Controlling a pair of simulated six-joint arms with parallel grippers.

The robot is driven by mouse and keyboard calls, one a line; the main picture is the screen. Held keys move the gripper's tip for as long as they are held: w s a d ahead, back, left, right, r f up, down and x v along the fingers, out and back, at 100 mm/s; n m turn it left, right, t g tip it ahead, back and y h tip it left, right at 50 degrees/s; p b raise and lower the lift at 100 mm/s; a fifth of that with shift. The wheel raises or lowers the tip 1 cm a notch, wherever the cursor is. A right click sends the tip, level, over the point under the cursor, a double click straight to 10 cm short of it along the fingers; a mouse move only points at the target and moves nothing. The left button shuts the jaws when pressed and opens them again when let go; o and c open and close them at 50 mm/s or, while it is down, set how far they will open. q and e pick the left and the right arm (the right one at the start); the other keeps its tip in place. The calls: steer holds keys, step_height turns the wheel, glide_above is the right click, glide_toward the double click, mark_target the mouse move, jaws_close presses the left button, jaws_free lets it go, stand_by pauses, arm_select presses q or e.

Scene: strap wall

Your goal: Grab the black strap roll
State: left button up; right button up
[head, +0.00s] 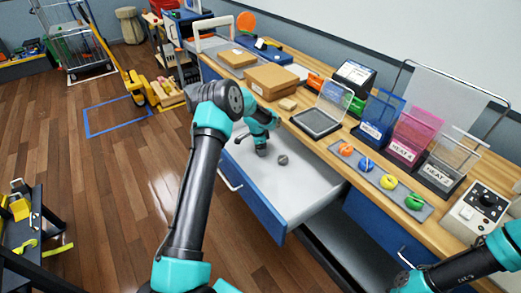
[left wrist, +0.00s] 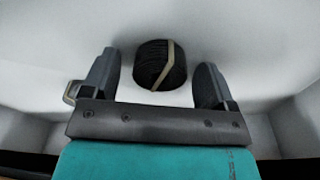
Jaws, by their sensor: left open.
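The black strap roll (head: 283,159) lies on the white floor of the open blue drawer. In the left wrist view the roll (left wrist: 150,68) is dark and ribbed with a beige band across it. My left gripper (head: 262,151) is open and empty inside the drawer, just left of the roll in the head view. In the left wrist view my left gripper (left wrist: 158,80) has one finger on each side of the roll, with gaps on both sides. How far the fingertips are from it in depth is unclear. My right arm enters at the lower right; its gripper is out of view.
The drawer's blue front (head: 250,201) and side walls surround the roll. The wooden bench (head: 318,138) above it holds cardboard boxes (head: 272,81), an open clear-lidded case (head: 316,122), a tray of coloured rolls (head: 380,179) and labelled bins (head: 378,117). The drawer floor around the roll is clear.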

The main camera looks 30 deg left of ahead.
arm_select(q)
steer(key=shift+c, duration=0.3)
steer(key=c, duration=0.9)
steer(key=shift+c, duration=0.2)
step_height(320, 180, up, 10)
stand_by(0.4)
